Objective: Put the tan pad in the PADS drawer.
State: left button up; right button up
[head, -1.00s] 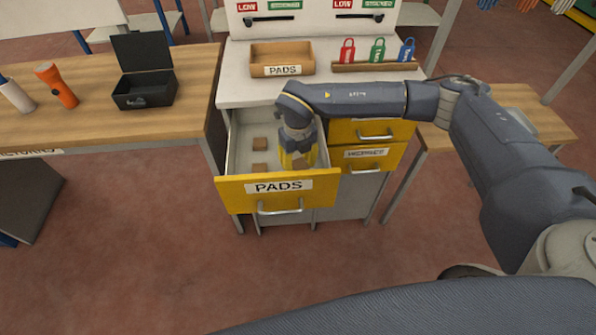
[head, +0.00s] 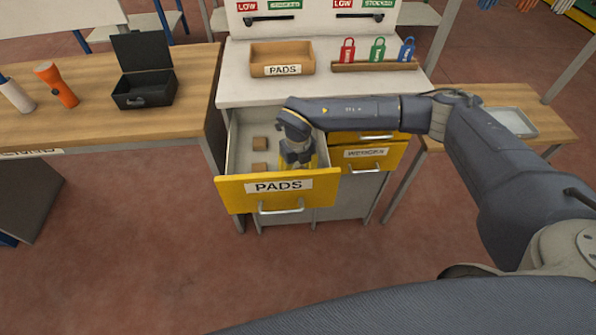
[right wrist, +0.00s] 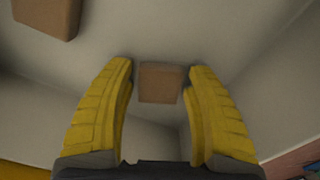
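The PADS drawer (head: 226,190) is yellow-fronted and pulled open below the white worktop. Two tan pads lie on its floor, one farther back (head: 260,144) and one nearer the front (head: 259,168). My right gripper (head: 297,172) is down inside the drawer's right part, its fingers partly hidden by the drawer front. In the right wrist view its yellow fingers (right wrist: 160,78) are apart, with a tan pad (right wrist: 160,83) between or just beyond their tips. Gaps show on both sides of that pad. Another tan pad (right wrist: 48,14) shows at upper left. My left gripper is not in view.
A wooden PADS tray (head: 254,62) and a rack with red, green and blue tags (head: 378,50) stand on the worktop. Closed yellow drawers, one labelled (head: 366,153), are just right. A black box (head: 144,90) and an orange flashlight (head: 56,85) sit on the left table.

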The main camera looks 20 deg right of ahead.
jog(key=shift+o, duration=0.9)
notch_tip(320, 180, up, 12)
jog(key=shift+r, duration=0.25)
dwell(1.0)
